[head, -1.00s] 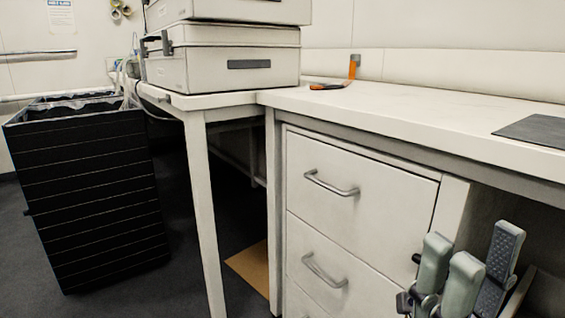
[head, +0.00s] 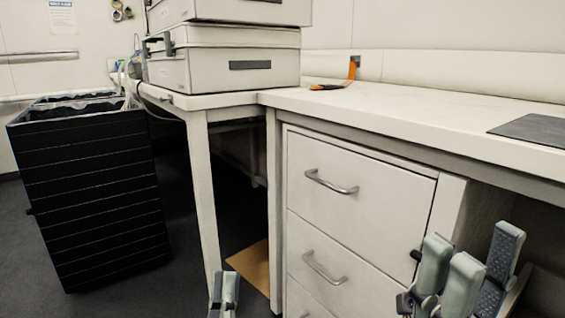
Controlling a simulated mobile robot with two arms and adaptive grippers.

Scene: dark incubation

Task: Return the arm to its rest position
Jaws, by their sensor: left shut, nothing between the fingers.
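My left gripper (head: 224,292) shows at the bottom edge, left of the drawer cabinet and in front of the desk leg. Its fingers are together with nothing between them, and most of the arm is below the picture. My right gripper (head: 472,268) is at the lower right, in front of the desk's underside and beside the drawers. Its fingers stand apart, with a dark ribbed pad showing, and it holds nothing that I can see.
A white desk (head: 400,112) with a drawer cabinet (head: 345,215) fills the right. White stacked boxes (head: 225,68) stand on the left table. A black ribbed bin (head: 90,200) stands on the floor. An orange-handled tool (head: 330,86) and a dark mat (head: 535,130) lie on the desk.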

